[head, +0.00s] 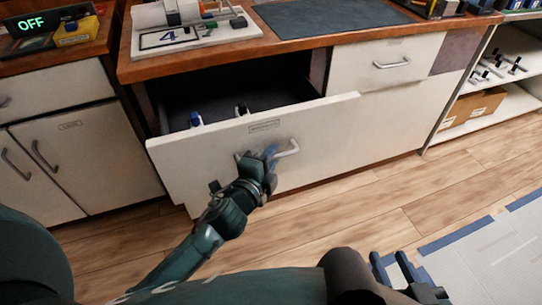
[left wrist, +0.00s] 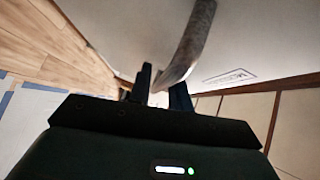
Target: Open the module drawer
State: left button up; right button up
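The module drawer is a wide white drawer (head: 215,150) under the wooden counter, with a small label on its front. It stands pulled out, and its dark inside shows with a blue module (head: 196,119) and a dark one (head: 242,109) in it. My left gripper (head: 270,153) is at the drawer's metal handle (head: 291,148). In the left wrist view the handle (left wrist: 192,40) runs between the two fingertips (left wrist: 161,92), which look closed around it. My right gripper (head: 393,262) is at the bottom, fingers apart and empty, away from the drawer.
A smaller closed drawer (head: 388,62) is at the upper right. White cabinets (head: 85,160) stand at the left. Open shelves (head: 510,100) with boxes are at the right. A white board (head: 190,38) marked 4 sits on the counter. The wooden floor (head: 340,210) before the drawer is clear.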

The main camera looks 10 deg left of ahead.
pick_arm(q)
jog(key=v, duration=1.3)
pick_arm(e)
jog(key=shift+f, duration=0.1)
pick_arm(q)
jog(key=shift+s, duration=0.1)
